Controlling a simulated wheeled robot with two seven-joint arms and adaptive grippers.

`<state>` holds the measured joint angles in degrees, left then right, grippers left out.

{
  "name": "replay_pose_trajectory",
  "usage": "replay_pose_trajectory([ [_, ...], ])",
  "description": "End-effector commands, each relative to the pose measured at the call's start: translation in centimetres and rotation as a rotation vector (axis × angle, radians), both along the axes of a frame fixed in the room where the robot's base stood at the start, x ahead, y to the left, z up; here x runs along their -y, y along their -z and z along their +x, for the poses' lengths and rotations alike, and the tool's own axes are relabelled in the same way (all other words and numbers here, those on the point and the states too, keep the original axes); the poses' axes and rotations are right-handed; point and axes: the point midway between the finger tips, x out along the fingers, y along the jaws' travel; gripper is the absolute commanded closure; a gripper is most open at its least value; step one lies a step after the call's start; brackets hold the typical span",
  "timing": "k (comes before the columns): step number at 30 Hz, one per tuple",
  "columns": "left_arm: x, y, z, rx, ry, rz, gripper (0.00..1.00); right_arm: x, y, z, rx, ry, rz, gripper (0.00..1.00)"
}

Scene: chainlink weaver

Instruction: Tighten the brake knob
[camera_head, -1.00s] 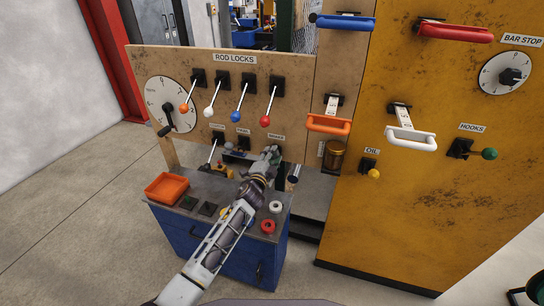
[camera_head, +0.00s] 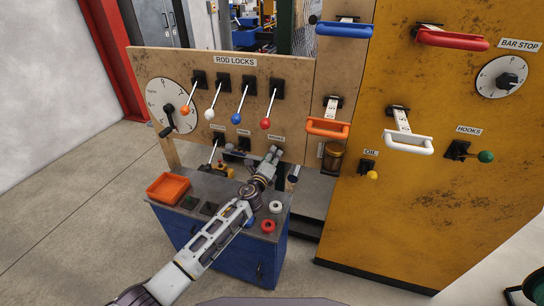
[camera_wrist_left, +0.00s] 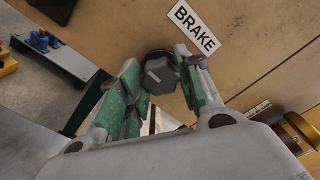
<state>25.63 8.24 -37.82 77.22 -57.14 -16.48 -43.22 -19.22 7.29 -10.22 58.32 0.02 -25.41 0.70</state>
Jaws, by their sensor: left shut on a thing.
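The brake knob (camera_wrist_left: 160,75) is a dark grey, faceted knob on the plywood panel, under the BRAKE label (camera_wrist_left: 195,28) in the left wrist view. My left gripper (camera_wrist_left: 162,82) has its green-padded fingers on either side of the knob and is shut on it. In the head view my left gripper (camera_head: 274,155) reaches the panel just below the small label (camera_head: 276,138), and its fingers hide the knob. How tight the knob is cannot be told. My right gripper is not in view.
A blue cabinet (camera_head: 226,245) stands below, with an orange tray (camera_head: 168,187) and several small parts on top. Rod lock levers with coloured balls hang above, the red one (camera_head: 265,124) closest to my gripper. An orange handle (camera_head: 327,127) juts out to the right.

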Motion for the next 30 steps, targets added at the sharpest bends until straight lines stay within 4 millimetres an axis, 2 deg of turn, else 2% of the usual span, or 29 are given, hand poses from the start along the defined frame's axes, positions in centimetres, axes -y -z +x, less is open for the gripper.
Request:
replay_pose_trajectory([
  [14,0.1,0.0,-0.1,0.138,0.002,0.436,0.89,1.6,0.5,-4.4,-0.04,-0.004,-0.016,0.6],
  [18,0.1,0.0,-0.1,0.179,0.001,0.561,0.89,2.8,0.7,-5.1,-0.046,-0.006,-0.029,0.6],
  [30,0.1,0.0,-0.1,0.268,0.002,0.834,0.89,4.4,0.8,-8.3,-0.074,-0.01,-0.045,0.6],
])
